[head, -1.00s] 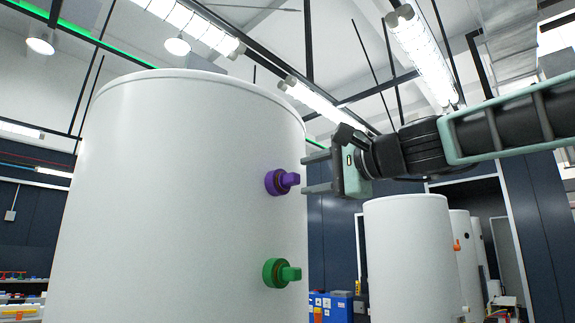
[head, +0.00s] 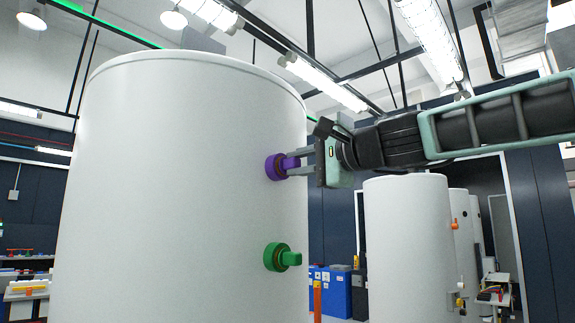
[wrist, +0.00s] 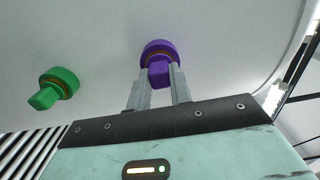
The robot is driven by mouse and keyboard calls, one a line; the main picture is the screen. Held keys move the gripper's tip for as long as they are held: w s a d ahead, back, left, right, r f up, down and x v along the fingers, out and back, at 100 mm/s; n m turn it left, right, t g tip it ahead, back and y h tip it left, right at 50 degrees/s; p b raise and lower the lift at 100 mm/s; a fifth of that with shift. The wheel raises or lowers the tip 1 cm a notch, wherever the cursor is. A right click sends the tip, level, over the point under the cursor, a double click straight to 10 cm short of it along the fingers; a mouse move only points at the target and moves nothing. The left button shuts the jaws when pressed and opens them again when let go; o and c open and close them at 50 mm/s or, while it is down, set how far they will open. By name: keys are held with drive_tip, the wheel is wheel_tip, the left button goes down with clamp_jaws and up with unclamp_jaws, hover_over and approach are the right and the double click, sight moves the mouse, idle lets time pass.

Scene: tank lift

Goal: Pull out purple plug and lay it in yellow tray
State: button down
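The purple plug (head: 274,167) sits in the side of the big white tank (head: 180,190), near its right edge in the head view, above a green plug (head: 276,257). The plug's collar is against the tank wall. No yellow tray can be made out in either view.
The green plug (wrist: 56,88) is left of my gripper in the wrist view. A smaller white tank (head: 408,245) stands behind at right. Blue boxes (head: 335,290) and a cluttered bench (head: 28,290) stand farther back. Open space lies right of the big tank.

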sight(299, 165)
drive_tip(key=shift+f, duration=0.1)
drive_tip(key=shift+s+d+b, duration=0.15)
drive_tip(key=shift+d+b, duration=0.15)
drive_tip(key=shift+b, duration=0.15)
drive_tip(key=b+v, duration=0.2)
drive_tip(key=shift+s+d+b, duration=0.3)
drive_tip(key=shift+b, duration=0.05)
drive_tip(key=shift+b+v, duration=0.6)
drive_tip(key=shift+v, duration=0.2)
